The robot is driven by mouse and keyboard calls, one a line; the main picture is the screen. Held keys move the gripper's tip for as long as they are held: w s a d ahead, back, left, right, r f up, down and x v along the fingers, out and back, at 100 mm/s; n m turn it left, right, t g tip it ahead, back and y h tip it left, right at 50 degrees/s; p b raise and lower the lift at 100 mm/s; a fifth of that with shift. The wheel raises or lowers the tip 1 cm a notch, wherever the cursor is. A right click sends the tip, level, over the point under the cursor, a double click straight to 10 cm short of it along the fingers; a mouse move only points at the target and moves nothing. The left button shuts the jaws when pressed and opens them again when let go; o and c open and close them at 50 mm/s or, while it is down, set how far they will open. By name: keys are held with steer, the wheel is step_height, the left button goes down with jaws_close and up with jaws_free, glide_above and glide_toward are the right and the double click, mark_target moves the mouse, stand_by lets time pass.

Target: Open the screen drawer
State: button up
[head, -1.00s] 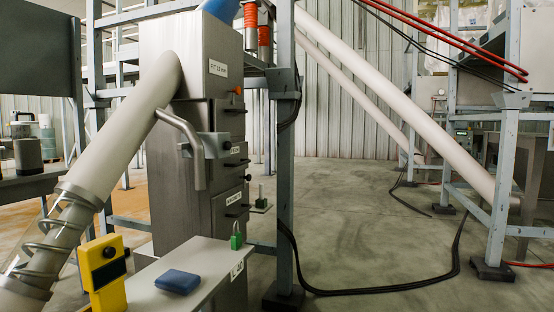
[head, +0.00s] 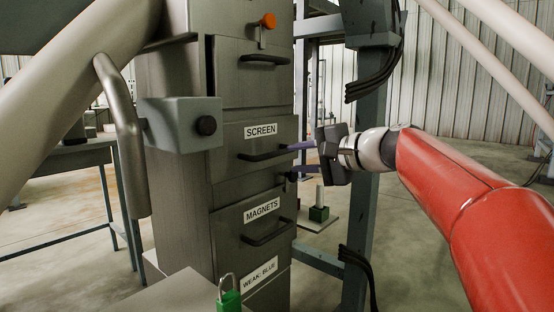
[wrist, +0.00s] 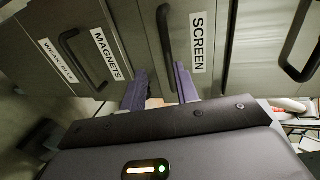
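The screen drawer (head: 238,170) is a grey metal front labelled SCREEN in the cabinet, and it looks closed. Its black bar handle (head: 262,155) runs across the front below the label; it also shows in the wrist view (wrist: 164,38). My gripper (head: 294,161) is at the right end of this handle, with two purple fingers apart. In the wrist view my gripper (wrist: 160,70) has the handle lined up between its fingertips, with a gap visible on both sides. I cannot tell whether either finger touches it.
The magnets drawer (head: 238,215) with its own handle is directly below. Another handled front (head: 240,85) is above, under an orange knob (head: 268,20). A grey bracket box (head: 180,125) and pipe stand at left. A green padlock (head: 229,298) is at the front; a steel post (head: 366,210) is behind my gripper.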

mark_target(279, 154)
steer(key=shift+w+a+r, duration=0.1)
steer(key=shift+w+r, duration=0.1)
steer(key=shift+w, duration=0.35)
steer(key=shift+w+a+r, duration=0.1)
steer(key=shift+w+r, duration=0.1)
steer(key=shift+w, duration=0.3)
steer(key=p+x, duration=0.1)
steer(key=x, duration=0.4)
steer(key=shift+a, duration=0.15)
steer(key=shift+w+a+f, duration=0.1)
steer(key=shift+w+a, duration=0.25)
steer(key=shift+a, duration=0.1)
jaws_close()
